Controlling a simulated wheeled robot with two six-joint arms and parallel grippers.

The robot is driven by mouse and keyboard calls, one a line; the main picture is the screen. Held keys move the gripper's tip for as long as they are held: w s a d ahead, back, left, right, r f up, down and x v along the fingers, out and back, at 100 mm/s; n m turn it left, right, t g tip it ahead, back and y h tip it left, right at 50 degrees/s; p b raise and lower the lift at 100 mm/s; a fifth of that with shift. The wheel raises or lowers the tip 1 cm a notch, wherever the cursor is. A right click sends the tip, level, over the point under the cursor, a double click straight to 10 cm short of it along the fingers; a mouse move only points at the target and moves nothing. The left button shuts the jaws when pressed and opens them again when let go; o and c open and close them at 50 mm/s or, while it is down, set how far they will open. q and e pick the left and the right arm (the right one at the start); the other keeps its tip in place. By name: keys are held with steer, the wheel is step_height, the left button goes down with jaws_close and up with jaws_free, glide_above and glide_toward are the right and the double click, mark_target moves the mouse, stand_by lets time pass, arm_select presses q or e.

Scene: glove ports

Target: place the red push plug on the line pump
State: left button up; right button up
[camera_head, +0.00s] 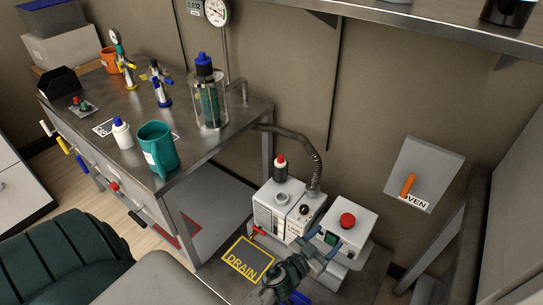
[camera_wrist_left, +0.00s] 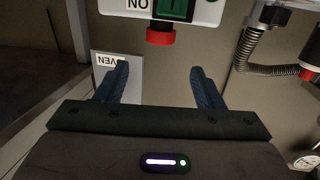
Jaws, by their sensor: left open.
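A red mushroom-shaped knob (camera_head: 347,220) sits on top of a white box with a green switch (camera_head: 331,238). In the left wrist view the knob (camera_wrist_left: 160,37) and the switch (camera_wrist_left: 173,9) appear upside down. Left of that box stands a white pump-like box (camera_head: 270,212) with a dark hose and a red-topped bottle (camera_head: 280,170). I cannot tell for sure which red part is the push plug. My left gripper (camera_head: 323,250) is open and empty in front of the switch box, fingers apart in the left wrist view (camera_wrist_left: 160,88), not touching the knob. My right gripper is out of view.
A yellow-framed DRAIN sign (camera_head: 248,262) lies left of my left gripper. A wall plate with an orange lever (camera_head: 408,184) is at right. The workbench (camera_head: 200,150) at left holds a teal mug (camera_head: 157,148), bottles and a small pad with red and green pieces (camera_head: 82,106).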

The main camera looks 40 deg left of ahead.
arm_select(q)
steer(key=s+a+f+n+g+y, duration=0.2)
steer(key=s+a+f+y, duration=0.15)
steer(key=a, duration=0.25)
steer(key=s+a+f+n+g+y, duration=0.2)
steer(key=s+a+f+g+y, duration=0.15)
steer(key=a, duration=0.25)
steer(key=s+f+m+g+h, duration=0.1)
steer(key=s+f+g, duration=0.2)
steer(key=s, duration=0.6)
steer(key=s+f+m+g+h, duration=0.1)
steer(key=s+f+g, duration=0.2)
steer(key=s+g, duration=0.3)
steer(key=s, duration=0.3)
steer(key=shift+f+m+h, duration=0.3)
steer(key=shift+h, duration=0.1)
steer(key=shift+a, duration=0.1)
